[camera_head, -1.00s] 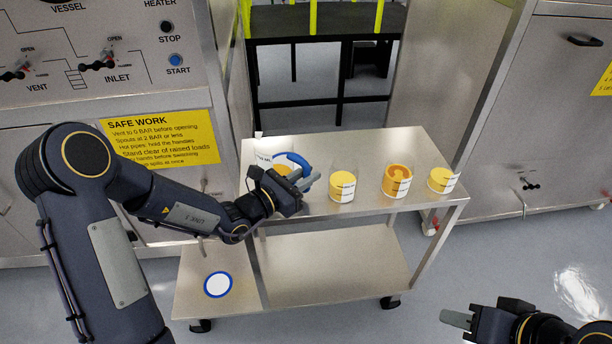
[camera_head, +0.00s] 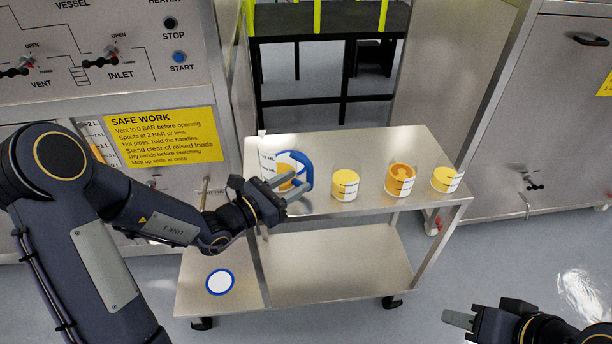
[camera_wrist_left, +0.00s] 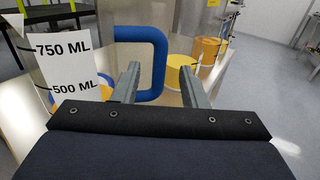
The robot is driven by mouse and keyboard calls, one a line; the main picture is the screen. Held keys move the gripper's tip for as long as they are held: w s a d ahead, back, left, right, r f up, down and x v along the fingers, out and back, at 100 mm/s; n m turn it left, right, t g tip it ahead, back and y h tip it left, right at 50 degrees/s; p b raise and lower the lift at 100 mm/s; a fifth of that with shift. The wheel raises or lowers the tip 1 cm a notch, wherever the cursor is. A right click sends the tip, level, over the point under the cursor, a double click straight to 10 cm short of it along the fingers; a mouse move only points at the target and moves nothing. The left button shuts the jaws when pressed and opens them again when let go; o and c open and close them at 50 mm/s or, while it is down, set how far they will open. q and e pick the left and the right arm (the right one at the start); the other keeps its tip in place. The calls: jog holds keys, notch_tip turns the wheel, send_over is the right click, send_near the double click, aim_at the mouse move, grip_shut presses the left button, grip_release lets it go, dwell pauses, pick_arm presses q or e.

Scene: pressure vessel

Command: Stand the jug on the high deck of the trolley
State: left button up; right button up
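The jug (camera_head: 280,168) has a blue handle (camera_head: 306,172) and a white scale strip. It stands upright at the left end of the trolley's high deck (camera_head: 350,150). In the left wrist view its scale (camera_wrist_left: 72,65) reads 500 and 750 ML. My left gripper (camera_head: 303,192) is open at the handle side of the jug. In the left wrist view the blue handle (camera_wrist_left: 156,50) shows between the two spread fingers, apart from both. Whether it lies between them in depth is hard to tell. My right gripper (camera_head: 458,320) is low at the right, its fingertips mostly overlapping.
Three yellow-orange pots stand on the high deck: left (camera_head: 345,185), middle (camera_head: 400,180) and right (camera_head: 447,180). The low deck (camera_head: 330,265) is bare, with a blue-ringed white disc (camera_head: 220,282) on its left extension. The vessel cabinet (camera_head: 100,60) stands behind left.

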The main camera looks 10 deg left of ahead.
pick_arm(q)
jog(key=v, duration=0.7)
jog(key=s+d+r+m+g, duration=0.3)
jog(key=s+m+g, duration=0.2)
jog(key=s+m, duration=0.35)
jog(key=s+d+r+m+g, duration=0.25)
jog(key=s+m+g, duration=0.25)
jog(key=s+m, duration=0.4)
jog(key=s+a+f+m+t+y, duration=0.2)
jog(key=s+a+m+y, duration=0.2)
jog(key=a+m+y, duration=0.3)
jog(key=a+m, duration=0.2)
jog(key=shift+s+a+f+y, duration=0.2)
jog(key=shift+s+a+y, duration=0.1)
jog(key=shift+y, duration=0.1)
notch_tip(320, 180, up, 8)
jog(key=p, duration=0.7)
jog(key=shift+p, duration=0.4)
